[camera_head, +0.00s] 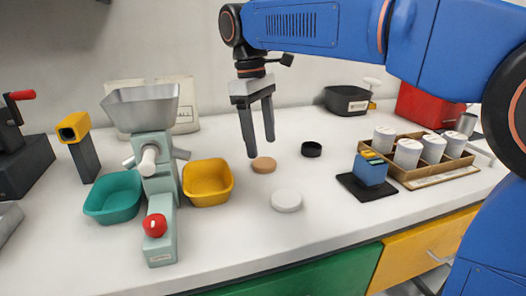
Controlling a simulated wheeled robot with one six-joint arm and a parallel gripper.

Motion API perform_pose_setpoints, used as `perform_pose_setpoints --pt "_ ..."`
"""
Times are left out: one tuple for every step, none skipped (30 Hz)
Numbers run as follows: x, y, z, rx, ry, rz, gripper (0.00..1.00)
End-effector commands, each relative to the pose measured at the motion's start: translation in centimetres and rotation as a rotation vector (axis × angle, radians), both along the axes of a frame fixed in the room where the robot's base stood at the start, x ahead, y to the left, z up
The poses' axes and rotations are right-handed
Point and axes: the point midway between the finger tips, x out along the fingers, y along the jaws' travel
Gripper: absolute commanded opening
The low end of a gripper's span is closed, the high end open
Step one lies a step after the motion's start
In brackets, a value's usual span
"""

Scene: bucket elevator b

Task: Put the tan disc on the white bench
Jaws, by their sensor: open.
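The tan disc (264,165) lies flat on the white bench (330,215), near the middle of the picture. My gripper (261,148) points down above the bench with its two dark fingers apart. Its fingertips are just above and beside the tan disc in the picture, and nothing shows between them. I cannot tell the exact height of the fingertips over the disc.
A white disc (286,200) and a black ring-like cap (311,149) lie near the tan disc. A yellow bowl (208,183), a teal bowl (113,197) and a pale green machine (158,190) stand left. A blue block (370,169) and a wooden tray (428,175) stand right.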

Motion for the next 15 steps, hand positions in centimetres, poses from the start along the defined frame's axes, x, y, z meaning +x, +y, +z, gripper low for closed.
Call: perform_pose_setpoints --pt "0.1 0.2 1.1 0.001 -0.002 0.0 0.66" --pt "0.2 0.3 1.7 0.001 -0.002 0.0 0.66" --pt "0.2 0.4 2.4 0.001 -0.002 0.0 0.66" --pt "0.3 0.4 3.0 0.002 -0.002 0.0 0.66" --pt "0.3 0.5 3.5 0.001 -0.002 0.0 0.66" --pt "0.4 0.6 4.2 0.002 -0.002 0.0 0.66" --pt "0.4 0.6 4.6 0.001 -0.002 0.0 0.66" --pt "0.4 0.7 5.1 0.0 -0.001 0.0 0.66" --pt "0.5 0.8 5.6 0.0 -0.001 0.0 0.66" --pt "0.5 0.8 5.9 0.0 -0.001 0.0 0.66" --pt "0.5 0.8 6.2 0.001 0.0 0.0 0.66" --pt "0.5 0.9 6.5 0.0 0.0 0.0 0.66" --pt "0.5 0.9 6.7 0.0 0.0 0.0 0.66" --pt "0.5 0.9 6.9 0.001 0.0 0.0 0.66" --pt "0.6 0.9 7.1 0.001 0.0 0.0 0.66"
